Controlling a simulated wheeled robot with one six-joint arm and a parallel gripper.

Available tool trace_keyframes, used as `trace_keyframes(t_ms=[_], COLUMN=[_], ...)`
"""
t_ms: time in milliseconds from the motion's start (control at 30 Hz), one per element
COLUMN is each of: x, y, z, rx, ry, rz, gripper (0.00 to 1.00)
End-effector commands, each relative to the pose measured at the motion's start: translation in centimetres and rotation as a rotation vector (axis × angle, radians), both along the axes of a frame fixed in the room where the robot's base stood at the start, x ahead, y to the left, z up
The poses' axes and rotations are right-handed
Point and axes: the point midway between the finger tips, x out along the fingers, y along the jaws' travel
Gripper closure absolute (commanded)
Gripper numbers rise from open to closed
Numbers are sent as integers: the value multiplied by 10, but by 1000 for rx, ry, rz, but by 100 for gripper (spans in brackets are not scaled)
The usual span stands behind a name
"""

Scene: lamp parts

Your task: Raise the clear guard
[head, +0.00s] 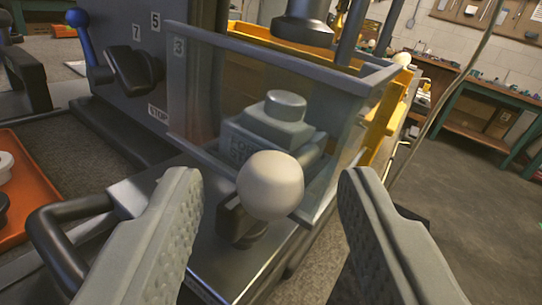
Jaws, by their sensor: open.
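The clear guard (205,92) is a see-through panel with a grey frame on the front of the grey machine. It stands in front of a grey block with a round top (284,122), which shows through it. A cream ball knob (270,185) on a dark mount is in front of the guard's lower part and hides some of it. I cannot tell whether the knob is joined to the guard. My gripper (270,190) is open, with one grey ribbed finger on each side of the knob in the picture. Neither finger visibly touches the knob.
A blue-handled lever (78,20) and a black knob (133,70) are on the machine's left face. A black bar handle (50,225) and an orange tray (25,185) are at left. A yellow frame (385,115) stands behind the guard. Floor at right is clear.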

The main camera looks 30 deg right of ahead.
Motion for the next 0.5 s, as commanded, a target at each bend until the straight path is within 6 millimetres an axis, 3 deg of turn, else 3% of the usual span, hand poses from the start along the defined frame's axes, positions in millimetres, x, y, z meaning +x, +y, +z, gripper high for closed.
trace_keyframes(t_ms=[367, 500], x=[4, 4], y=[-2, -2], z=[0, 0], rx=[0, 0], ry=[0, 0], rz=[0, 0], gripper=[55, 82])
